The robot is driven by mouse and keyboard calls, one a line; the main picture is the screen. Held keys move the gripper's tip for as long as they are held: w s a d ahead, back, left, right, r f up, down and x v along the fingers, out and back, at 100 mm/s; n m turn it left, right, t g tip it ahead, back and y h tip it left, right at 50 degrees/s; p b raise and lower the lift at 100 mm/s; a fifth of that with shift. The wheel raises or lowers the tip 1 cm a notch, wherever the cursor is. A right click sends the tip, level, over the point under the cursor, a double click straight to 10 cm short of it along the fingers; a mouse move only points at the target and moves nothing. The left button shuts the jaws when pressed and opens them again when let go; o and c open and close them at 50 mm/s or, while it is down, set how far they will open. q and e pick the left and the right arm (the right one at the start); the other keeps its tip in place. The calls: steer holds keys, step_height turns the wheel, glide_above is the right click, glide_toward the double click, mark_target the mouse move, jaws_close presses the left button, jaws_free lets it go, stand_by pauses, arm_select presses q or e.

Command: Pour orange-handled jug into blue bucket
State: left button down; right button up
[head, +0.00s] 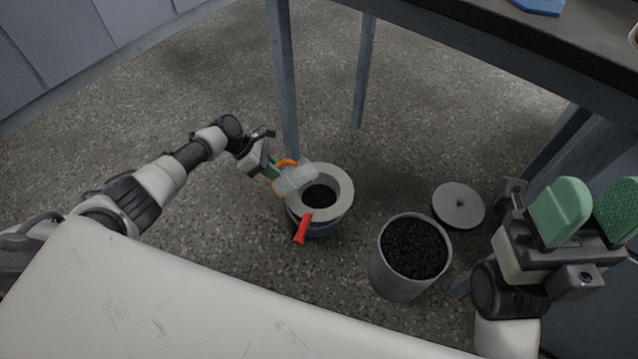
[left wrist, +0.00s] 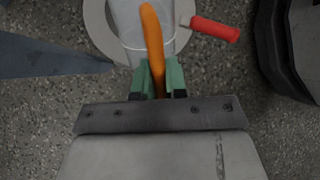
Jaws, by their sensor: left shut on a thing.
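The jug (head: 296,180) is translucent with an orange handle (head: 286,163). The jug looks tilted toward the bucket's opening; no stream of material can be made out. In the left wrist view the orange handle (left wrist: 152,35) stands between the green fingers. A wide pale ring sits on top of the bucket, with dark material inside its opening. My right gripper (head: 588,212) is open and empty at the right, away from the bucket.
A red handle (head: 302,229) sticks out at the bucket's front. A grey bin (head: 398,277) full of black granules stands to the right, with a round grey lid (head: 458,205) on the floor behind it. A table (head: 440,50) with metal legs stands behind; one leg is close to the bucket.

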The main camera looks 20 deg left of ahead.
mark_target(302, 172)
arm_select(q)
steer(key=shift+w+d+r+g+y+p, duration=0.1)
steer(key=shift+w+d+g+y+p, duration=0.15)
steer(key=shift+y, duration=0.35)
steer(key=shift+w+d+r+g+y+p, duration=0.1)
steer(key=shift+d+g+y, duration=0.2)
steer(key=shift+y, duration=0.3)
stand_by(2.9)
steer(key=shift+w+d+g+y, duration=0.15)
steer(key=shift+d+g+y, duration=0.1)
steer(key=shift+d+y, duration=0.25)
stand_by(3.4)
